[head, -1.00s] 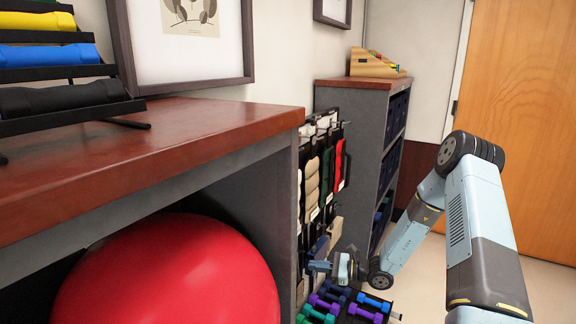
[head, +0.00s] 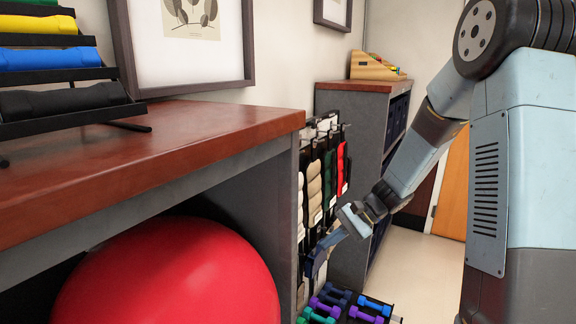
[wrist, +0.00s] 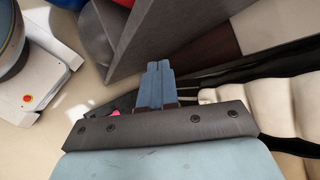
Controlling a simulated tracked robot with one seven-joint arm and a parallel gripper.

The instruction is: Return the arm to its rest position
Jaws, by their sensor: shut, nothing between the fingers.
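My gripper (head: 328,241) is at the end of my raised, bent arm, to the right of the wooden-topped cabinet. In the head view it is in front of the hanging cuff weights and above the dumbbells. In the wrist view its two blue fingers (wrist: 154,86) lie together with nothing between them. The fingers are near the grey shelf side and the pale cuff weights, but I cannot tell the exact gap.
The cabinet (head: 150,160) with a red ball (head: 170,275) is on the left. Hanging cuff weights (head: 322,180) and a dumbbell rack (head: 345,305) are by the gripper. A grey bookcase (head: 350,115) stands behind. Bare floor (head: 405,260) shows at right.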

